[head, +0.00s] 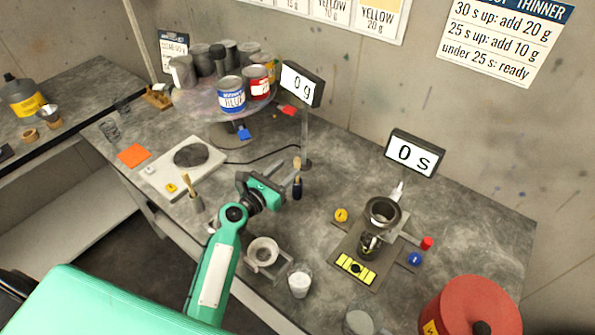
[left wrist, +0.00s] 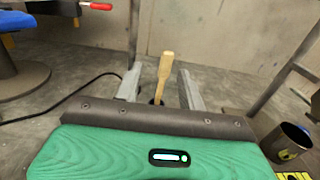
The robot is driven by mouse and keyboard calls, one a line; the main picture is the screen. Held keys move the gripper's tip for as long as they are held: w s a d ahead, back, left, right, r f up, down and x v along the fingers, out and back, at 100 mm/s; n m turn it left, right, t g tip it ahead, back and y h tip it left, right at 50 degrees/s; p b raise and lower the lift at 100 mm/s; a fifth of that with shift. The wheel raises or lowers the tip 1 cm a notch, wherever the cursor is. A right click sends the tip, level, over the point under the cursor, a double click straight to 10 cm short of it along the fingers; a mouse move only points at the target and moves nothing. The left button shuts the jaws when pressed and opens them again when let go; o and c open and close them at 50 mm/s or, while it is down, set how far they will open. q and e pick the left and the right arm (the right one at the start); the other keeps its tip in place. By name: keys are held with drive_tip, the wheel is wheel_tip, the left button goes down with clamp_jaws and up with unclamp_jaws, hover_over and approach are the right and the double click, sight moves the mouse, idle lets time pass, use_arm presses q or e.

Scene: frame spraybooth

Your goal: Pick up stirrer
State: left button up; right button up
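A wooden stick (head: 297,164) that looks like a stirrer stands upright in a narrow dark holder (head: 297,188) on the bench. My left gripper (head: 280,178) is just left of it, with its fingers pointing toward it. In the left wrist view, the fingers of my left gripper (left wrist: 160,82) are spread, with the stick (left wrist: 166,68) showing between them. A gap shows on each side of the stick, so the gripper is open and empty. The gripper's front edge partly hides the holder's lower part. My right gripper is not in view.
Another wooden-handled tool (head: 187,184) stands in a grey cup (head: 196,203) to the left. A display pole (head: 306,135) rises behind the stick. A metal cup stand (head: 345,240) is at right.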

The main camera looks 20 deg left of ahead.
sight(296, 165)
use_arm(q)
drive_tip(key=x, duration=0.2)
drive_tip(key=p+x, duration=0.1)
drive_tip(key=x, duration=0.1)
drive_tip(key=shift+d, duration=0.45)
drive_tip(key=shift+w+d+f, duration=0.1)
drive_tip(key=shift+w+f, duration=0.05)
drive_tip(key=shift+w, duration=0.25)
clamp_jaws()
